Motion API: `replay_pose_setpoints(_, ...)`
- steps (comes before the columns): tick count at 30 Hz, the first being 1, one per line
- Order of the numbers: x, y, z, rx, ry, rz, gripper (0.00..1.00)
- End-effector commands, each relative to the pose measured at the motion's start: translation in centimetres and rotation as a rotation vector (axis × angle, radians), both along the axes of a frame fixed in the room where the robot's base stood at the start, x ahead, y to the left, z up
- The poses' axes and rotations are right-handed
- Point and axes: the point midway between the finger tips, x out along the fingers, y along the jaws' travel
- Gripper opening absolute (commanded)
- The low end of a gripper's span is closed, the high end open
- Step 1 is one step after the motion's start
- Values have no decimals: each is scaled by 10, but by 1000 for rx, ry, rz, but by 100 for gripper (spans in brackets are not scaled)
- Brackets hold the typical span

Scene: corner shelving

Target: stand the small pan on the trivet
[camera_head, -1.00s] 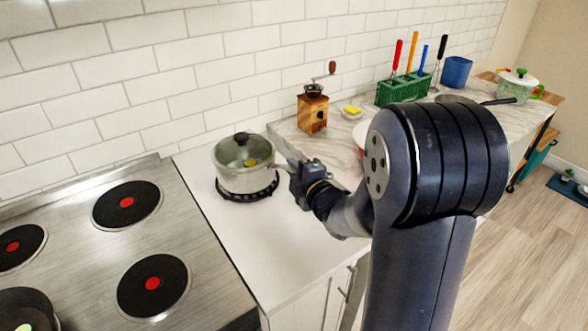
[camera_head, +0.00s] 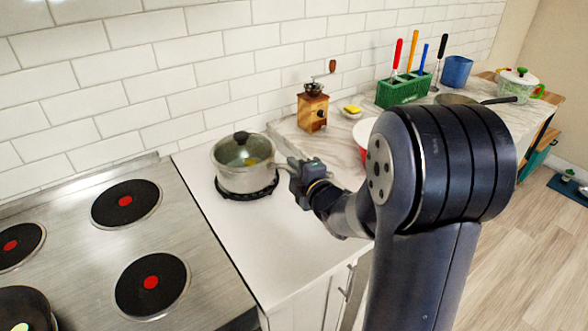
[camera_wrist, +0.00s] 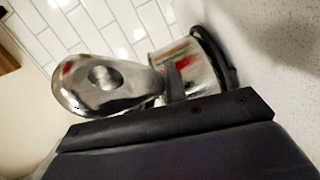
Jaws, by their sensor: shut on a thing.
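The small pan (camera_head: 244,178) is silvery, with a glass lid (camera_head: 240,150) and a dark knob. It is upright over the black trivet (camera_head: 232,195) on the white counter. Its base appears to sit on the trivet; a slight gap cannot be ruled out. My gripper (camera_head: 298,172) is at the right of the pan, shut on its handle; the fingers hide most of the handle. In the wrist view, the pan's shiny wall (camera_wrist: 190,66) is beside the trivet's dark rim (camera_wrist: 217,50).
The stove (camera_head: 185,228) is left of the counter. A wooden grinder (camera_head: 313,110), a yellow sponge (camera_head: 352,109), a red-and-white bowl (camera_head: 364,132) and a green utensil rack (camera_head: 403,90) stand to the right. The white counter (camera_head: 275,245) is clear in front of the pan.

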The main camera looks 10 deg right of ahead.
Motion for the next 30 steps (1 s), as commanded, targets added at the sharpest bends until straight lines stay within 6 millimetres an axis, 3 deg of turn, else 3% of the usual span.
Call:
replay_pose_setpoints(12,0,0,2,4,-6,0,0)
replay_pose_setpoints(13,0,0,2,4,-6,0,15)
replay_pose_setpoints(21,0,0,1,2,-3,0,37)
replay_pose_setpoints(30,-3,-1,-3,-2,5,0,39)
